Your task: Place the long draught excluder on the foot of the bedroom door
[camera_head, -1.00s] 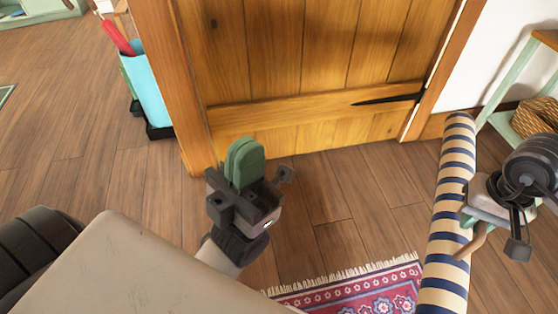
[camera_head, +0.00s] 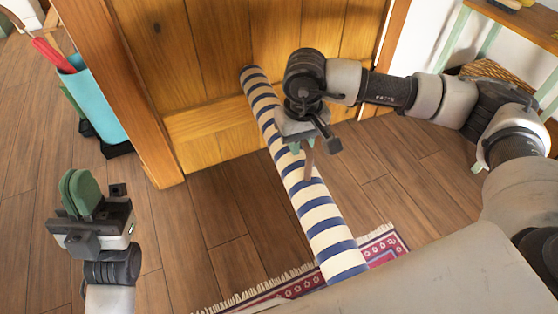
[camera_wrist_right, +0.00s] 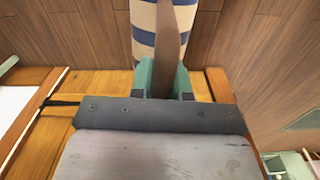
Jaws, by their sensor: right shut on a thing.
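The long draught excluder (camera_head: 325,222) is a cream tube with navy stripes. My right gripper (camera_head: 301,149) is shut on its brown strap (camera_head: 309,168), near the middle. In the right wrist view the strap (camera_wrist_right: 168,45) stands between the green fingers (camera_wrist_right: 165,80), with the striped tube (camera_wrist_right: 143,18) behind it. The tube runs from in front of the wooden door (camera_head: 215,70) toward me, at a steep angle to the door's foot. Whether it touches the floor or door is unclear. My left gripper (camera_head: 80,190) is empty at the left, its green fingers together.
A patterned rug (camera_head: 385,247) lies under the near end of the tube. A blue bin (camera_head: 95,105) stands left of the door frame. A green-legged table (camera_head: 465,45) and basket (camera_head: 490,72) are at the right. Bare floor (camera_head: 215,210) lies before the door.

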